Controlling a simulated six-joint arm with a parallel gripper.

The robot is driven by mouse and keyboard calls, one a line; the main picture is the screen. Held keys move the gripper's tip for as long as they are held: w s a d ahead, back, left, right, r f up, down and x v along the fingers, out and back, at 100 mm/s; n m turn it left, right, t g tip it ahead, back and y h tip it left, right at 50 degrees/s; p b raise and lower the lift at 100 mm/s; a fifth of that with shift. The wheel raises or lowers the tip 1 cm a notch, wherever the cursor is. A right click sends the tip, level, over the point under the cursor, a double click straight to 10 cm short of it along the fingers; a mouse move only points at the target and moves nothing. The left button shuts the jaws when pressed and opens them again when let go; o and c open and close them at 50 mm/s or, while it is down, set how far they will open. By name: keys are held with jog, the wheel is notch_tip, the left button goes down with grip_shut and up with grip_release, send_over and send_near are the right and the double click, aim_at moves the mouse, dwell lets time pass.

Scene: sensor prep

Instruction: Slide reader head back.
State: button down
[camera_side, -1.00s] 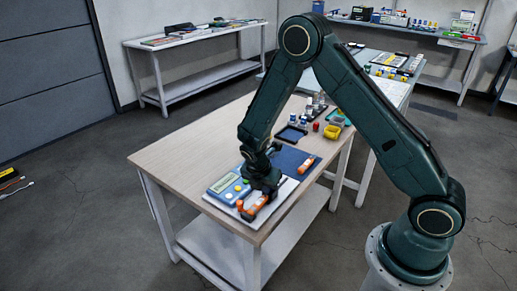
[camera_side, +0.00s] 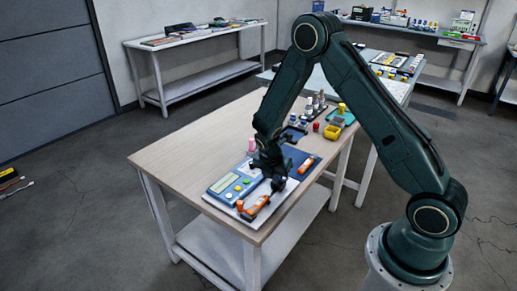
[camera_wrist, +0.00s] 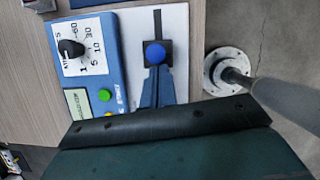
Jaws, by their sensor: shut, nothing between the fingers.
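My gripper (camera_side: 275,180) is shut and empty, above the white board (camera_side: 286,190) to the right of the blue device. In the wrist view, a black carriage with a round blue knob (camera_wrist: 155,53) sits on a dark slot in the white board. A blue forked part shows just below it; I cannot tell whether it touches the knob. In the side view, an orange and pale bar (camera_side: 257,205) lies along the board's front. I cannot tell which part is the reader head. My fingertips are not clear in the wrist view.
The blue device (camera_side: 222,185) has a screen and coloured buttons; its dial (camera_wrist: 71,48) shows in the wrist view. A second orange piece (camera_side: 306,165) lies on a dark blue mat. A pink cylinder (camera_side: 252,145) stands behind my gripper. The table's left part is clear.

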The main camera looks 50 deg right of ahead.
jog(key=shift+d, duration=1)
jog(key=shift+s+a, duration=0.1)
jog(key=shift+a, duration=0.4)
jog(key=a, duration=0.3)
jog(key=shift+s+a, duration=0.15)
jog(key=shift+s, duration=0.05)
jog(key=v, duration=1)
jog(key=shift+a+r, duration=0.1)
jog(key=shift+r, duration=0.05)
